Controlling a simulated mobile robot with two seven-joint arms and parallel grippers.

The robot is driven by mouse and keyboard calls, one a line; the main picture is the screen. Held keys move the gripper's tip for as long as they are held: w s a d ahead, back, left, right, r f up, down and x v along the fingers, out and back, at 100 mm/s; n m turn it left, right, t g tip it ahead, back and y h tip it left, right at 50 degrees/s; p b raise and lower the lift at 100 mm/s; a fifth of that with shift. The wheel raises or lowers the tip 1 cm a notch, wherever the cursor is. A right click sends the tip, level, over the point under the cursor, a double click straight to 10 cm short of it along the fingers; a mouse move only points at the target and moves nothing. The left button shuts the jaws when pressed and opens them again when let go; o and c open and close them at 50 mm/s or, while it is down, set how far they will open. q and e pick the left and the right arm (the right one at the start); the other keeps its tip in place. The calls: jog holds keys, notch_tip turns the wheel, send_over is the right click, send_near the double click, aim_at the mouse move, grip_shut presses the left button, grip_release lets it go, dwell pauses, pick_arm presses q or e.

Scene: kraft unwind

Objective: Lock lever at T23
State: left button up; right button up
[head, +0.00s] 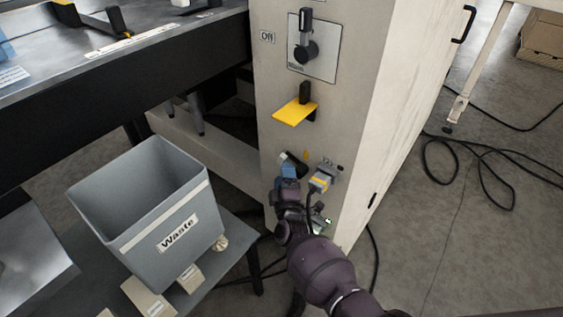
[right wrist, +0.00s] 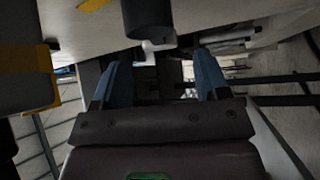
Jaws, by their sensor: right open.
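The pale cabinet (head: 350,130) carries a dark lever-like handle (head: 293,160) low on its front. No T23 label is readable, so I cannot tell whether this is that lever. My right gripper (head: 288,172) has blue fingers and is at this handle, partly covering it. In the right wrist view the gripper (right wrist: 162,85) is open, with nothing seen between its fingers. A black cylindrical part (right wrist: 149,18) with a pale end lies just beyond and above the fingers. Whether they touch is unclear. My left gripper is not in view.
A grey connector with a yellow band (head: 320,182) sits right of the gripper. Above are a yellow plate (head: 295,112) and a rotary switch (head: 306,52) near an "Off" label. A grey Waste bin (head: 150,205) stands left. Cables (head: 480,160) lie on the floor right.

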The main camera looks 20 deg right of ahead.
aim_at(282, 161)
jog(key=b+x, duration=0.1)
jog(key=x, duration=0.3)
jog(key=shift+w+d, duration=0.1)
jog(key=shift+w, duration=0.3)
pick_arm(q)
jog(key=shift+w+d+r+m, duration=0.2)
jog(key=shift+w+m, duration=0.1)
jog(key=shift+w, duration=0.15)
pick_arm(e)
jog(key=shift+w+r, duration=0.1)
jog(key=shift+w, duration=0.1)
